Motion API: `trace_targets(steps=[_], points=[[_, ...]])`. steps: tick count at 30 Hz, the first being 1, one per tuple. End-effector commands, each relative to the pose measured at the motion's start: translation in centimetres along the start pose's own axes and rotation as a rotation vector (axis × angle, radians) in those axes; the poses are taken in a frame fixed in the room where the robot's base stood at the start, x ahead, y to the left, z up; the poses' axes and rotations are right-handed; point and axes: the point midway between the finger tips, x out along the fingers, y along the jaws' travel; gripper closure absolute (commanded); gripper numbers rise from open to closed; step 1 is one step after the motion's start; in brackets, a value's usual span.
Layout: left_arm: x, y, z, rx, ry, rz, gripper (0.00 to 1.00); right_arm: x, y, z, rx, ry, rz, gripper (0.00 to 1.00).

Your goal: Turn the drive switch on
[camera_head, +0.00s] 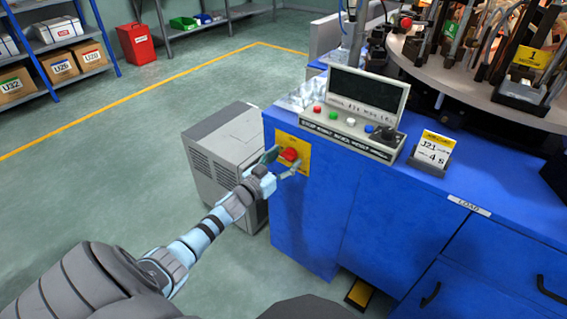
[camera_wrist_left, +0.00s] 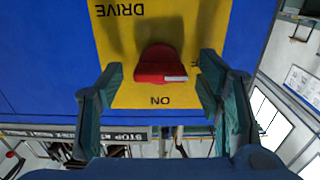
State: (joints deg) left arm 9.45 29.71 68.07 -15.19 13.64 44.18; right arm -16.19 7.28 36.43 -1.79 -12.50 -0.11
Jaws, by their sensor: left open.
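The drive switch (camera_head: 289,154) is a red knob on a yellow plate (camera_head: 302,163) on the end face of the blue machine cabinet. In the left wrist view the red knob (camera_wrist_left: 160,62) sits between the words DRIVE and ON, which appear upside down. A short white mark shows on the knob's lower right edge. My left gripper (camera_head: 279,163) is open in front of the switch, one finger on each side of the knob. In the left wrist view both fingers (camera_wrist_left: 162,72) stand apart from the knob with gaps. My right gripper is not in view.
A control panel (camera_head: 352,130) with several coloured buttons and a dark screen stands on the cabinet top. A grey box unit (camera_head: 200,150) stands on the floor left of the cabinet. A round table with tooling is at upper right. Open green floor lies left.

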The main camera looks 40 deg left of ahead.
Motion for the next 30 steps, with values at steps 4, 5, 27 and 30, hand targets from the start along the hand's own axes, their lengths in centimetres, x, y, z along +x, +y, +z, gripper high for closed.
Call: trace_targets(steps=[4, 5, 27, 30], points=[[0.1, 0.0, 0.0, 0.001, -0.001, 0.0, 0.4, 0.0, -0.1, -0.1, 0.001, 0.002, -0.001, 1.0], [0.0, 0.0, 0.0, 0.001, -0.001, 0.0, 0.4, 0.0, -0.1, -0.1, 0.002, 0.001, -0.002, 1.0], [0.0, 0.0, 0.1, 0.064, -0.002, 0.0, 0.88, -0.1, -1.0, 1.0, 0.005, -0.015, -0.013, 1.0], [0.0, 0.0, 0.1, 0.115, -0.002, 0.0, 0.88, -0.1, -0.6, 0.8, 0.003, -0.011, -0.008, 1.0]])
